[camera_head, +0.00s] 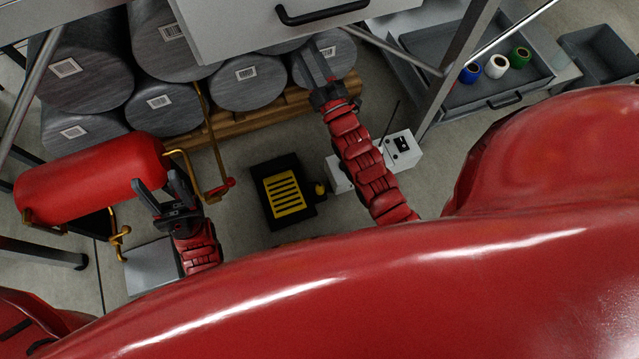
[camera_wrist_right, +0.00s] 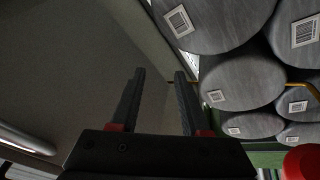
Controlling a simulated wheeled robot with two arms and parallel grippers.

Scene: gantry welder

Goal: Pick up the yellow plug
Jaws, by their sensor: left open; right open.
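A small yellow piece (camera_head: 320,188), which looks like the yellow plug, is at the right side of a black box with a yellow slatted top (camera_head: 283,191) on the floor. It is too small to make out its shape. My left gripper (camera_head: 160,180) is open and empty, left of the black box and in front of the red cylinder. My right gripper (camera_head: 314,62) is open, above and beyond the box, in front of the grey rolls. In the right wrist view its fingers (camera_wrist_right: 159,74) are apart with nothing between them. The plug is not visible there.
A red cylinder (camera_head: 90,180) with brass pipes lies at left. Grey barcoded rolls (camera_head: 247,82) are stacked on a wooden pallet (camera_head: 200,135). A white box with an antenna (camera_head: 401,150) stands right of my right forearm. A drawer (camera_head: 500,98) holds coloured rolls. A white drawer front (camera_head: 235,30) overhangs.

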